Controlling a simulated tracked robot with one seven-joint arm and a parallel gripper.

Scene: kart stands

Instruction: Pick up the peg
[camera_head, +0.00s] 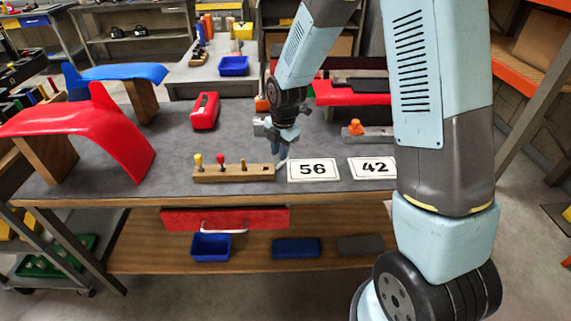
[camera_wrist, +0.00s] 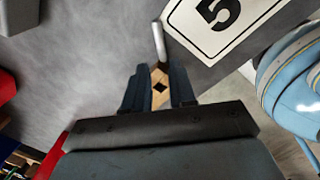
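A wooden peg block (camera_head: 235,174) lies near the front edge of the table. A yellow-topped peg (camera_head: 198,160) and a red-topped peg (camera_head: 220,160) stand upright in its left half. My gripper (camera_head: 277,152) points down over the block's right end. In the wrist view its dark fingers (camera_wrist: 160,90) are slightly apart, with the block's end (camera_wrist: 160,72) and a dark diamond-shaped hole showing between them. A pale grey rod-like peg (camera_wrist: 158,40) shows just beyond the fingertips; it also shows beside the block's right end in the head view (camera_head: 281,164). I see nothing gripped.
Cards 56 (camera_head: 313,169) and 42 (camera_head: 373,167) lie to the right of the block. A red box (camera_head: 204,111) and a red fender (camera_head: 90,122) are behind and left. A grey metal piece with an orange knob (camera_head: 356,131) is at right. The table between is bare.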

